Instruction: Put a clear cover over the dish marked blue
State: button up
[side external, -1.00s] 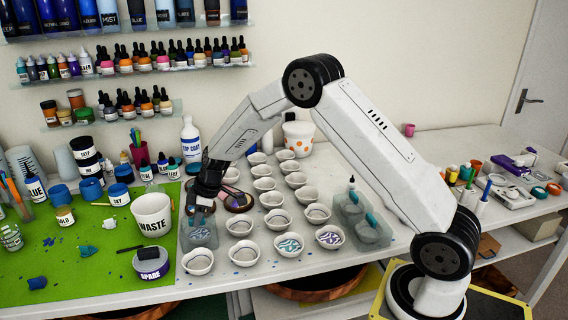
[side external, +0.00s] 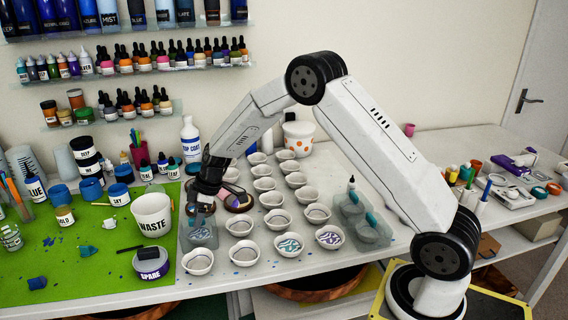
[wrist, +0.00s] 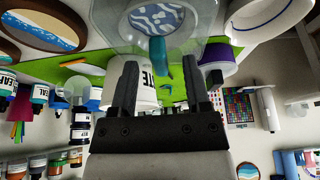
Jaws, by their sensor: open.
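A clear cover (side external: 203,236) with a teal handle stands at the front left of the dish rows, beside the green mat. In the wrist view the cover (wrist: 205,28) is over a dish with a blue and white wavy pattern (wrist: 160,18). My gripper (side external: 200,208) is open just above this cover. In the wrist view the teal handle (wrist: 159,62) shows between the spread fingertips (wrist: 158,68), with gaps at both sides. Two more clear covers (side external: 362,228) with teal handles stand at the right of the dishes. A blue-patterned dish (side external: 288,245) and a purple-patterned dish (side external: 329,238) are uncovered.
A white waste tub (side external: 153,216) and a spare tub (side external: 151,264) stand left of the cover on the green mat (side external: 75,275). Rows of pale empty dishes (side external: 240,226) fill the bench to the right.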

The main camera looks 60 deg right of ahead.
jog(key=v, duration=0.7)
dwell(0.4)
jog(key=s+a+f+m+h, duration=0.1)
jog(key=s+a+m+h, duration=0.2)
jog(key=s+m, duration=0.6)
jog(key=s, duration=1.6)
jog(key=shift+a+g, duration=0.15)
jog(key=shift+g, duration=0.15)
